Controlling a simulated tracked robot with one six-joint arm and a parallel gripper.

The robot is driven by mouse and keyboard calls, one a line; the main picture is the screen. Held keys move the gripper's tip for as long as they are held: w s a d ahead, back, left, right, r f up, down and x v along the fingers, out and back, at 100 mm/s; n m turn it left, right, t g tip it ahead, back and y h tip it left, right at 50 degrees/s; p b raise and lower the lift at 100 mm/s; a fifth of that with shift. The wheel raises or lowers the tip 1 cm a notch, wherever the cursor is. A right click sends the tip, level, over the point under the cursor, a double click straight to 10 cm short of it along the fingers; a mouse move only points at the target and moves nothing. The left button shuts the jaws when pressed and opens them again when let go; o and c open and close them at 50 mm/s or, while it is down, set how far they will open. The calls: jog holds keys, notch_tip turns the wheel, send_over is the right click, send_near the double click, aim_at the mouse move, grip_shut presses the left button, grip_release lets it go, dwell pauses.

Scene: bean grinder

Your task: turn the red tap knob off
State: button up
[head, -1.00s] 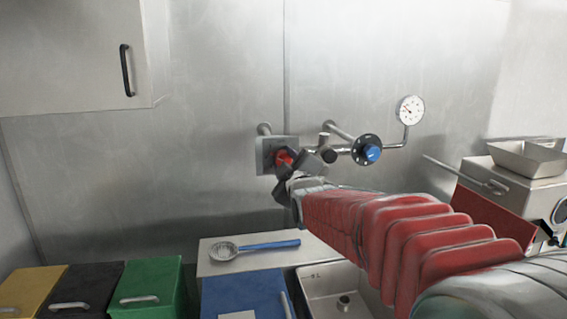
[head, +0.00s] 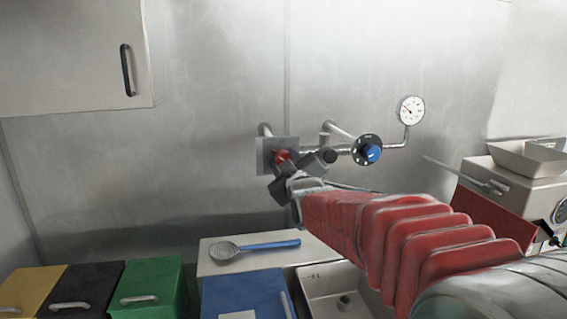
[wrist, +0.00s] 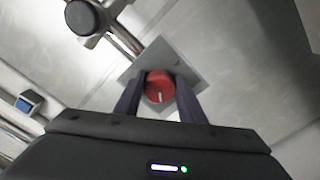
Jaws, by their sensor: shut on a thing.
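The red tap knob (head: 282,156) sits on a square grey plate (head: 264,153) on the steel wall. In the wrist view the knob (wrist: 159,87) is round and red with a pale mark at its lower edge. My gripper (head: 291,171) is at the knob, and its dark fingers partly cover it in the head view. In the wrist view my gripper (wrist: 158,95) has one finger on each side of the knob and is shut on it.
A blue knob (head: 371,153) and a pressure gauge (head: 411,110) are on the pipework to the right. Below are a sink (head: 318,287), a skimmer with a blue handle (head: 257,246) and several coloured bins (head: 146,283).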

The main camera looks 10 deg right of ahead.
jog(key=m, duration=0.5)
jog(key=shift+a+f, duration=0.15)
jog(key=shift+f, duration=0.25)
jog(key=m, duration=0.5)
jog(key=shift+a, duration=0.1)
jog(key=shift+f+m, duration=0.1)
jog(key=shift+m, duration=0.2)
jog(key=o, duration=1)
jog(key=shift+r, duration=0.25)
jog(key=shift+o, duration=0.2)
jog(key=shift+s+r, duration=0.1)
